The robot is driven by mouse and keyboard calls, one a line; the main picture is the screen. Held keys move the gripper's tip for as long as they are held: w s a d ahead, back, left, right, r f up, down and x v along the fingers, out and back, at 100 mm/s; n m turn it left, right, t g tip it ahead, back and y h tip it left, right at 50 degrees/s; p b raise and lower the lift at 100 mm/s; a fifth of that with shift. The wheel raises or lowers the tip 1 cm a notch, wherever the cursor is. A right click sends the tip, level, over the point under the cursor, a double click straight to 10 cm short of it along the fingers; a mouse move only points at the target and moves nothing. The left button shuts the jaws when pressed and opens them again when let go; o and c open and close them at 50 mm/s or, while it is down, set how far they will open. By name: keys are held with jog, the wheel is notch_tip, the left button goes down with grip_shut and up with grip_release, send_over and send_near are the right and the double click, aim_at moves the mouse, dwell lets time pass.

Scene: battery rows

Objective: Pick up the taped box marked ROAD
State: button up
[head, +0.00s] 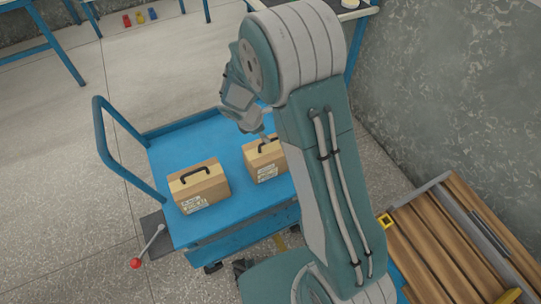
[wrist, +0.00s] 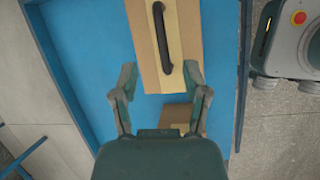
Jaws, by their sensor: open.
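Two tan taped boxes with black handles stand on the blue cart (head: 225,143): a left box (head: 199,190) and a right box (head: 262,166), which my arm partly covers. Both have pale labels on the front, too small to read, so I cannot tell which is marked ROAD. My gripper (head: 264,135) is above the back of the right box. In the wrist view my gripper (wrist: 160,70) is open and empty, its fingers apart on either side of the near end of a box (wrist: 181,35) with a black handle. Part of another box (wrist: 175,112) shows beneath the gripper.
The cart has a blue push handle (head: 97,130) at left and a lever with a red knob (head: 136,263) in front. A pallet of wooden planks (head: 440,250) stands at right beside the grey wall (head: 450,90).

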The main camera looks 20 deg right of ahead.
aim_at(271, 154)
jog(key=shift+x, duration=0.9)
jog(key=x, duration=0.5)
jog(key=shift+f, duration=0.2)
jog(key=shift+c, duration=0.3)
jog(key=shift+r, duration=0.1)
grip_shut()
